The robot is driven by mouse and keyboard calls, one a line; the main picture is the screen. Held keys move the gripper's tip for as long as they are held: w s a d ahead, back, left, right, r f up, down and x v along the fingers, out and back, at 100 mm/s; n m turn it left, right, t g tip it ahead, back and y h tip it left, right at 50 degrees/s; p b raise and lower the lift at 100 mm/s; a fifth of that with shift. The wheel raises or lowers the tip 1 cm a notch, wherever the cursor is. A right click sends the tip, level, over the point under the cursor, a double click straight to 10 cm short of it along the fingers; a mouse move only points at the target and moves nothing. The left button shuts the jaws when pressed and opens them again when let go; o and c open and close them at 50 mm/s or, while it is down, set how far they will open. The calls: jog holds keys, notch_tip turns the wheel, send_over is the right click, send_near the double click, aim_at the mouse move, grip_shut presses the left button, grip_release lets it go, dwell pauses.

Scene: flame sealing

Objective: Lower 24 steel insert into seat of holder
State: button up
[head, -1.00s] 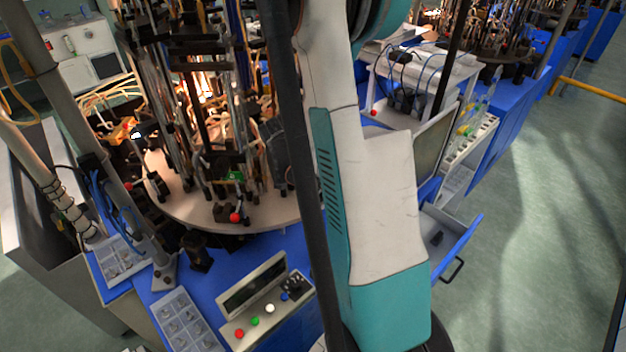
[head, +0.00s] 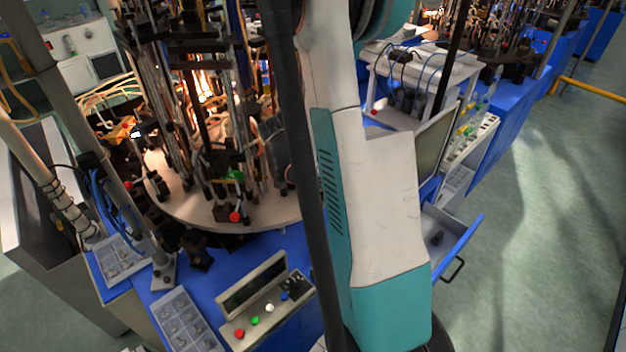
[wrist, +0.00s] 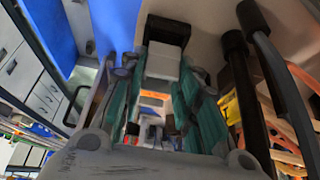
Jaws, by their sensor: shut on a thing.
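My gripper (wrist: 155,78) shows in the wrist view with a teal finger on each side. It is shut on a small pale grey piece (wrist: 160,60) between the fingertips, which I take to be the steel insert. A black block with a pale grey face (wrist: 166,30) lies just beyond the fingertips and looks like the holder. Its seat is not clearly visible, and I cannot tell whether the insert touches it. In the head view my own arm and a dark pole hide most of the area around the gripper.
The round pale turntable (head: 190,205) carries tall dark rods and clamps close by. A black rod (wrist: 245,95) and a grey hose stand right of my gripper. A control box (head: 265,300) and a parts tray (head: 185,320) sit on the blue bench. Floor is clear at right.

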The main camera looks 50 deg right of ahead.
jog(key=shift+f+b, duration=1.25)
jog(key=shift+b, duration=0.1)
dwell(1.0)
jog(key=o, duration=1.3)
jog(key=shift+c, duration=0.2)
jog(key=shift+r, duration=0.2)
jog(key=shift+r+p, duration=1.45)
jog(key=shift+r, duration=0.7)
jog(key=v, duration=1.2)
